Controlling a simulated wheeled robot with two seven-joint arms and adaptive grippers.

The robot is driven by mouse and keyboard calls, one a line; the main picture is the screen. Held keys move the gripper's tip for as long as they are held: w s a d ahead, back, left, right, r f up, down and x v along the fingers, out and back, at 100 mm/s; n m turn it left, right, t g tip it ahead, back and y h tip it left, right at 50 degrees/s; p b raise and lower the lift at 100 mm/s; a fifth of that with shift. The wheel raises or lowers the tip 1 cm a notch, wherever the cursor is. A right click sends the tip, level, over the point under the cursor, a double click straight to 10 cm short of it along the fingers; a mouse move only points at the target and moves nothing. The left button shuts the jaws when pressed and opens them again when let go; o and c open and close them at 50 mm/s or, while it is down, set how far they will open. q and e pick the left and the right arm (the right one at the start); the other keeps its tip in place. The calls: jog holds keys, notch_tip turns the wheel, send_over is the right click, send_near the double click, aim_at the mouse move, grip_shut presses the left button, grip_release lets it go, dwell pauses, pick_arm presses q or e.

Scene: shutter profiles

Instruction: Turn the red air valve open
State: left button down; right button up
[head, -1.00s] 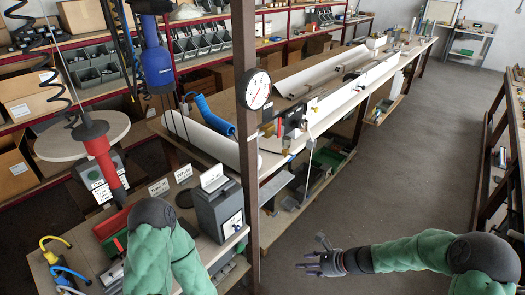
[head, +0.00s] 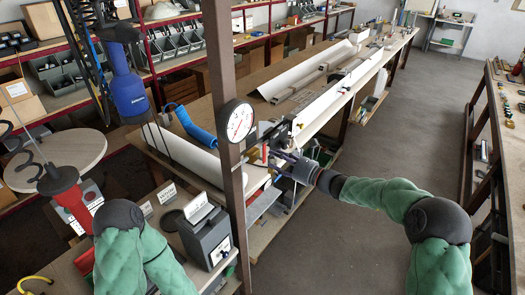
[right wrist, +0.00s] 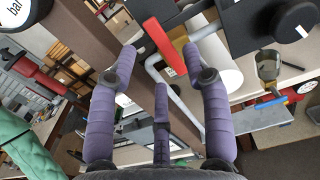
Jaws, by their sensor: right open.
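The red air valve handle (head: 265,153) is a small red lever beside the dark post, just right of and below the round gauge. In the right wrist view the red handle (right wrist: 165,46) lies slanted, on a brass body with a grey pipe below it. My right gripper (head: 277,163) is open and close to the handle at the bench edge. In the right wrist view the purple fingers of my right gripper (right wrist: 160,52) are spread, with the handle between their tips in the picture; no contact is clear. My left gripper is out of view; only its green arm shows.
The dark post (head: 224,120) carrying the pressure gauge (head: 237,121) stands left of the valve. A grey box (head: 206,238) stands on the bench lower left. White profiles (head: 335,105) lie along the bench. The floor (head: 400,130) to the right is clear.

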aim_at(264, 152)
jog(key=x, duration=0.6)
jog(key=shift+w+a, duration=0.15)
grip_shut()
